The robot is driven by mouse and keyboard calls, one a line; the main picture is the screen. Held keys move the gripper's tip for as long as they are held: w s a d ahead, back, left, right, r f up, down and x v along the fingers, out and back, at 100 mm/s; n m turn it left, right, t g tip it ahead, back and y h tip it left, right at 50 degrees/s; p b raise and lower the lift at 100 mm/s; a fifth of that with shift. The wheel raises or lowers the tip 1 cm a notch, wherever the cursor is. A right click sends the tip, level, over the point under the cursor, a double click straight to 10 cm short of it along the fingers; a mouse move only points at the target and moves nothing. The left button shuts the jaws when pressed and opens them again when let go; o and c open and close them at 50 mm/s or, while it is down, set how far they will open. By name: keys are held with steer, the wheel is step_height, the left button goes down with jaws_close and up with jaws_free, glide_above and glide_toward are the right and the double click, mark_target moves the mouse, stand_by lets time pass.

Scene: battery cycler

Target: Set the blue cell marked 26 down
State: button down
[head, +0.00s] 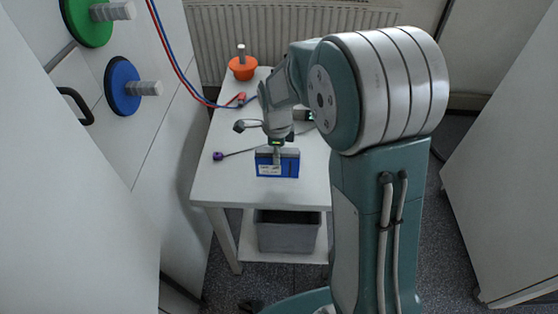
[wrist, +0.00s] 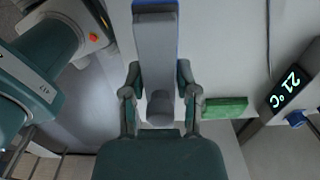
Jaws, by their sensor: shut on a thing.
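The blue cell (head: 266,172) has a grey top and a white label on its front, too small to read. It is upright over the front half of the white table (head: 222,185). I cannot tell whether its base touches the tabletop. My gripper (head: 277,155) is above the cell, pointing down and shut on its top part. In the wrist view the fingers of my gripper (wrist: 158,85) are on both sides of the cell's grey top (wrist: 155,50), with a blue edge showing beside it. The cell's lower part is hidden there.
An orange object with a grey post (head: 242,68) stands at the table's back. A red connector (head: 237,99) and a purple-ended cable (head: 218,156) lie left of the cell. A grey bin (head: 288,235) sits below.

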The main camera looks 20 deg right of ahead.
steer(key=shift+w+d+f, duration=0.1)
steer(key=shift+d+f, duration=0.2)
steer(key=shift+f, duration=1.6)
steer(key=shift+f, duration=0.1)
steer(key=shift+c, duration=1.8)
jaws_free()
